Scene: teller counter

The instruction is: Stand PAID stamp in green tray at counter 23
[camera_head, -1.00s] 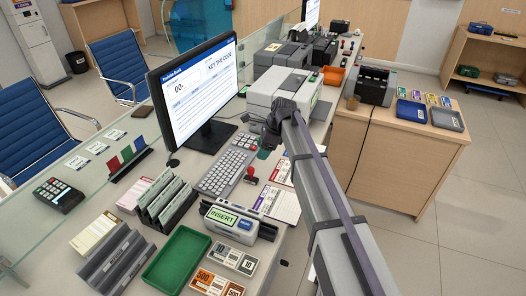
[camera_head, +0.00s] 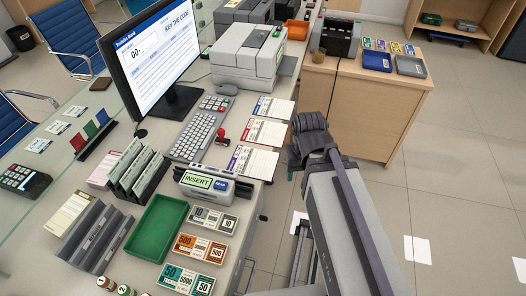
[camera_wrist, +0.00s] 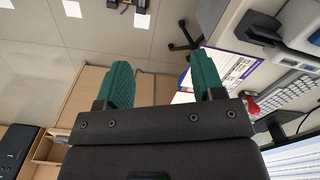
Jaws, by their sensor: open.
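A red-handled stamp (camera_head: 221,133) stands on the counter between the keyboard and the printed slips; its label is not readable. A red part beside the keyboard in the wrist view (camera_wrist: 250,106) looks like this stamp, partly hidden behind a finger mount. The green tray (camera_head: 139,247) lies empty on the near counter, left of the banknote stacks. My gripper (camera_wrist: 162,82) has two green fingers spread apart with nothing between them. In the head view my gripper (camera_head: 290,170) is just right of the counter edge, beside the slips; its fingers are mostly hidden by my wrist.
The INSERT device (camera_head: 205,183) sits between the tray and the slips (camera_head: 254,161). Upright dark file holders (camera_head: 133,166) stand left of it. The monitor (camera_head: 152,55) and grey printer (camera_head: 248,62) stand farther back. Open floor (camera_head: 450,165) lies to the right.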

